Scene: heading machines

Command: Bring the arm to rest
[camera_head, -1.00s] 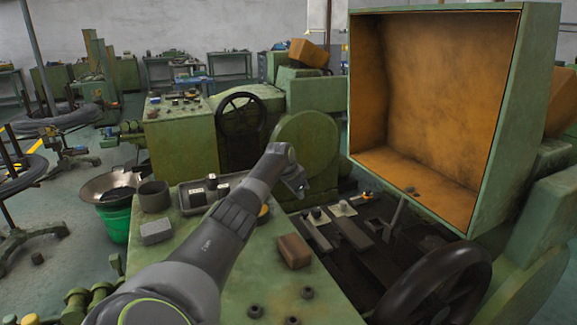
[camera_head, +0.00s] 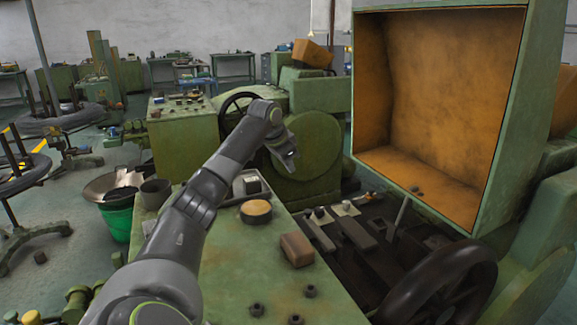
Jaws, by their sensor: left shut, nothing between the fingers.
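My left arm comes in from the lower left and reaches over the green machine top (camera_head: 257,285). My left gripper (camera_head: 291,160) is at its far end, in front of the round green disc of the machine behind. It is shut and empty, held above the machine top and touching nothing that I can see. My right gripper is not in view.
On the machine top are a brown block (camera_head: 296,249), a round tan-topped tin (camera_head: 256,211), a grey tray (camera_head: 253,188) and a dark cup (camera_head: 156,192). At right are a large handwheel (camera_head: 440,285) and an open orange-lined cabinet (camera_head: 440,100). A green bucket (camera_head: 119,218) stands left.

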